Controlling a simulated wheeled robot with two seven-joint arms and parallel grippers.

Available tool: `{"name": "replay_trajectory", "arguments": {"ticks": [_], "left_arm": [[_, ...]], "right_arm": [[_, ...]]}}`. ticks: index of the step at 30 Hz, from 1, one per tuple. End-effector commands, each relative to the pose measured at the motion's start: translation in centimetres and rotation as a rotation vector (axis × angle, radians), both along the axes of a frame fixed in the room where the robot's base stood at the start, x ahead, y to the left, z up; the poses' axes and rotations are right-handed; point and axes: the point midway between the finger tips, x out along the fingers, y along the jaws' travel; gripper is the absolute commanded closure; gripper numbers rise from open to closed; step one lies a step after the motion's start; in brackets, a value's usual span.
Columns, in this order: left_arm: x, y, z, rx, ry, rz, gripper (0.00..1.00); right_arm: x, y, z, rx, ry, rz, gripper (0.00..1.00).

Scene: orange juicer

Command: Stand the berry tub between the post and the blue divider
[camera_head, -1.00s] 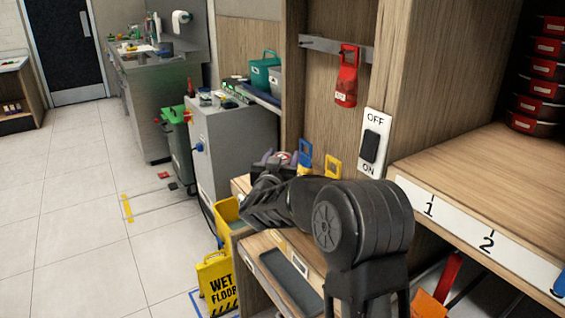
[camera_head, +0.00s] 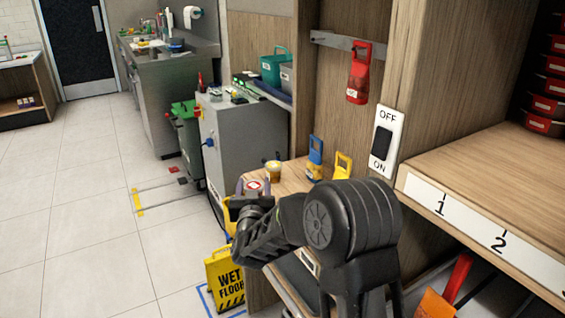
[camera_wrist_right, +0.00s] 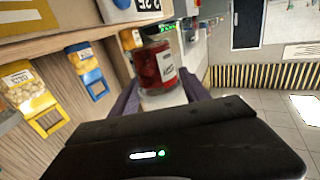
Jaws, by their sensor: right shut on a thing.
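The berry tub (camera_wrist_right: 158,65), clear with red contents and a white label, sits between the fingers of my right gripper (camera_wrist_right: 162,95) in the wrist view. In the head view the right gripper (camera_head: 254,188) is shut on it, and only the tub's red-and-white top (camera_head: 254,185) shows. The gripper is over the left end of the wooden counter; I cannot tell whether the tub touches the wood. A wooden upright (camera_head: 408,55) stands at the shelf's left end; I cannot tell if it is the post. No blue divider is clearly visible. My left gripper is not in view.
The wooden shelf (camera_head: 480,165) at right has a bare front marked 1 and 2, with red stacked containers (camera_head: 545,105) behind. A switch plate (camera_head: 385,140) faces forward.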

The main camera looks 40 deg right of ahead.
Motion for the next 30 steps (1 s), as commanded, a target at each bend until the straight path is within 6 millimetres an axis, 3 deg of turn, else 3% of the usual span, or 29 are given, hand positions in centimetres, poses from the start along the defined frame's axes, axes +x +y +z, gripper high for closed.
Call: {"name": "replay_trajectory", "arguments": {"ticks": [6, 9, 13, 19, 30], "left_arm": [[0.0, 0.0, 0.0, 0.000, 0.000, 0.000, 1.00], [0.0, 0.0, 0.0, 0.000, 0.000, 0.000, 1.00], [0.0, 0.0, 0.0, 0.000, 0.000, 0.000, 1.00], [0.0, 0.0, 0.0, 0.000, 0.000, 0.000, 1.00], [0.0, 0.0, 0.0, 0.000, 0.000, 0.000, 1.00]], "right_arm": [[-0.9, 10.4, -5.8, 0.002, 0.007, 0.280, 0.87], [-1.9, 14.6, -7.7, 0.003, 0.005, 0.396, 0.87], [-3.3, 18.6, -9.3, 0.002, 0.002, 0.510, 0.87], [-4.6, 21.3, -10.3, 0.000, -0.001, 0.589, 0.87], [-4.6, 21.4, -10.3, -0.001, -0.002, 0.593, 0.87]]}}
